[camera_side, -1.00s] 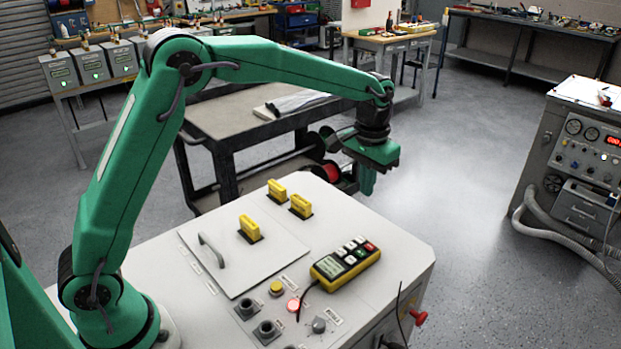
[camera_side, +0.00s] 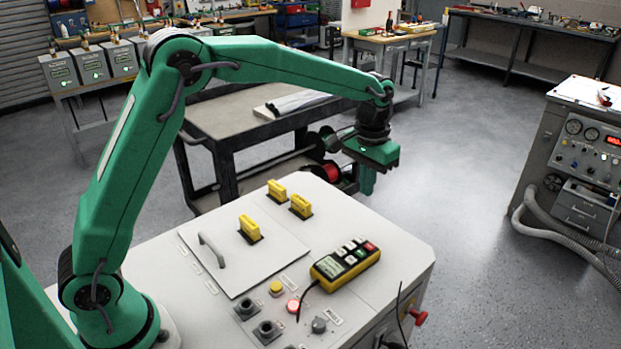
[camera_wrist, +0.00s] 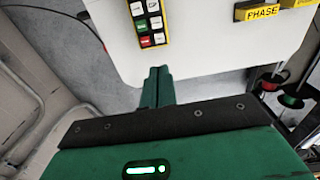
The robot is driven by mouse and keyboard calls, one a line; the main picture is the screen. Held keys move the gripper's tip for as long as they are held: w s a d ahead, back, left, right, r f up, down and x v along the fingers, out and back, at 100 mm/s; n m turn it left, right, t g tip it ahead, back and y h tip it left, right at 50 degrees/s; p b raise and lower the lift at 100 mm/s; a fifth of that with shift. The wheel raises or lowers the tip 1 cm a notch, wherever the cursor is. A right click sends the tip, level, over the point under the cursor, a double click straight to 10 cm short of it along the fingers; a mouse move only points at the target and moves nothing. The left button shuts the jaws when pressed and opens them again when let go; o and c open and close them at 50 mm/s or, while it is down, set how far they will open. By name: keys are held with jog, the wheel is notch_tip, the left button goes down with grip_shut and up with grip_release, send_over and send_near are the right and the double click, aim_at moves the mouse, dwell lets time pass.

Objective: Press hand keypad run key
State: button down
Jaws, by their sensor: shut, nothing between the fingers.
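The hand keypad (camera_side: 345,263) is a yellow and black box lying on the right part of the pale cabinet top. It has a lit display and several white, green and red keys. In the wrist view the keypad (camera_wrist: 148,22) shows at the top, with a green key (camera_wrist: 142,27) on its left side; the key labels are too small to read for certain. My gripper (camera_side: 367,188) is shut and empty, pointing down beyond the cabinet's far edge, well apart from the keypad. Its fingers (camera_wrist: 157,72) are together in the wrist view, below the keypad in the picture.
Several yellow plugs (camera_side: 250,229) stand up from the cabinet top (camera_side: 375,215). A cover with a grey handle (camera_side: 212,249), a lit red button (camera_side: 293,306) and a dark knob (camera_side: 319,325) are near the keypad. A cart (camera_side: 225,125) stands behind. Room above the keypad is clear.

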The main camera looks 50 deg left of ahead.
jog(key=shift+f, duration=0.1)
jog(key=n+t+h, duration=0.2)
jog(key=n+t, duration=0.3)
jog(key=t, duration=0.2)
send_over(360, 254)
jog(key=shift+s+a+f, duration=0.1)
jog(key=shift+f, duration=0.55)
jog(key=shift+s+a+f, duration=0.1)
jog(key=shift+f, duration=0.5)
jog(key=shift+f, duration=0.25)
jog(key=shift+f, duration=4.2)
